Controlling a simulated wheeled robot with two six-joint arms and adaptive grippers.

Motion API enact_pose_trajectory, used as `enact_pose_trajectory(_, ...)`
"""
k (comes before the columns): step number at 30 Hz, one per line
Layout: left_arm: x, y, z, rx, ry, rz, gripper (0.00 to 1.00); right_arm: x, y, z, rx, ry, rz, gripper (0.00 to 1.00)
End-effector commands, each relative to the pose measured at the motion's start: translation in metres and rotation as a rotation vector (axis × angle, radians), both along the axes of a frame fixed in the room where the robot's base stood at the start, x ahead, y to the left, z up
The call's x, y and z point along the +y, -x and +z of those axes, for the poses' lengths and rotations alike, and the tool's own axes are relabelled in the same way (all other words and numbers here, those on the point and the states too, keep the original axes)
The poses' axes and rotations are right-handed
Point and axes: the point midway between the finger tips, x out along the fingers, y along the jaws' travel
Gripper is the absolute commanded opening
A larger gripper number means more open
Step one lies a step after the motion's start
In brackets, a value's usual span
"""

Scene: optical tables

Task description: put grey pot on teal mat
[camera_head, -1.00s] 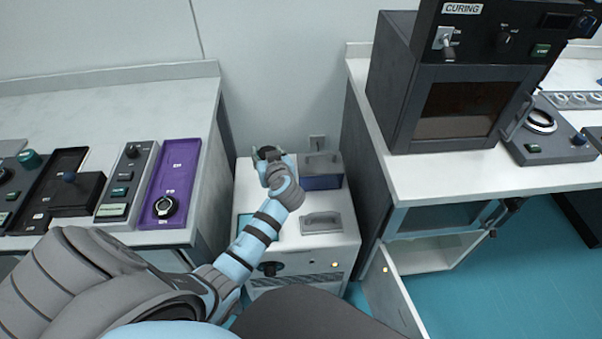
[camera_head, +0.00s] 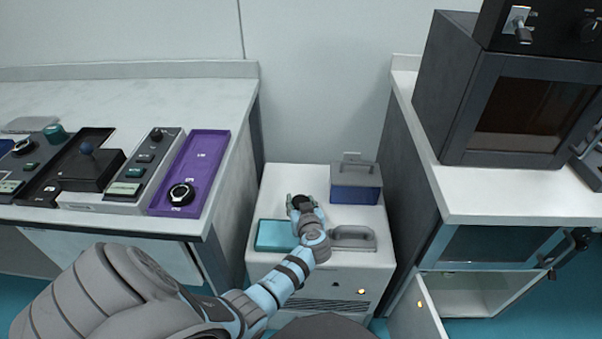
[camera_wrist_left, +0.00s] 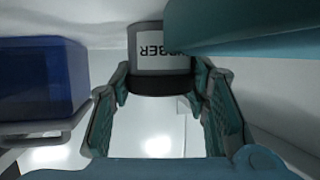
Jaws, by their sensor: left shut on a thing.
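My left gripper (camera_head: 301,203) is over the top of the white cabinet, just behind and to the right of the teal mat (camera_head: 272,236). It is shut on the grey pot (camera_head: 302,200), whose dark round top shows between the fingers. In the left wrist view the pot (camera_wrist_left: 162,40) is between the fingertips, with a white label that reads upside down. A teal slab at the upper right there looks like the mat (camera_wrist_left: 250,28). The mat's right part is hidden behind my arm. My right gripper is not in view.
A blue box with a grey handle (camera_head: 356,190) stands behind right on the white cabinet (camera_head: 335,270). A grey handled block (camera_head: 352,238) sits right of my wrist. Benches flank the cabinet, with a purple tray (camera_head: 205,160) on the left and a dark oven (camera_head: 455,100) on the right.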

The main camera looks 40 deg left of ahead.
Motion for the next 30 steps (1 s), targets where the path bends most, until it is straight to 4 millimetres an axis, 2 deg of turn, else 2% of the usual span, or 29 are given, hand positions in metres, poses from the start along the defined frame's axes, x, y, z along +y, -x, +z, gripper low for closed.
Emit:
enact_pose_trajectory(5,0.0,0.0,0.0,0.001,-0.001,0.001,0.14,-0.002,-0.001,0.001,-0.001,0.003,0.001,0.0)
enact_pose_trajectory(6,0.0,0.0,-0.001,0.002,0.0,0.001,0.44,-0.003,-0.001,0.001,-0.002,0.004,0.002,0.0)
enact_pose_trajectory(9,0.0,0.0,-0.001,0.001,0.001,0.001,0.6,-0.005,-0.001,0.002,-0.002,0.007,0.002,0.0)
enact_pose_trajectory(10,0.0,0.0,-0.001,0.0,0.0,0.001,0.62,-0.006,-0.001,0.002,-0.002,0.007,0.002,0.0)
enact_pose_trajectory(20,0.0,0.0,0.003,-0.001,0.0,0.0,0.62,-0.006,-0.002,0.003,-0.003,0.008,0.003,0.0)
enact_pose_trajectory(23,-0.011,0.008,0.011,0.001,0.003,-0.001,0.62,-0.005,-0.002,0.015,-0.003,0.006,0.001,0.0)
enact_pose_trajectory(30,-0.057,0.048,0.038,0.002,0.004,0.0,0.62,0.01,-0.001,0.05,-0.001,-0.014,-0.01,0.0)
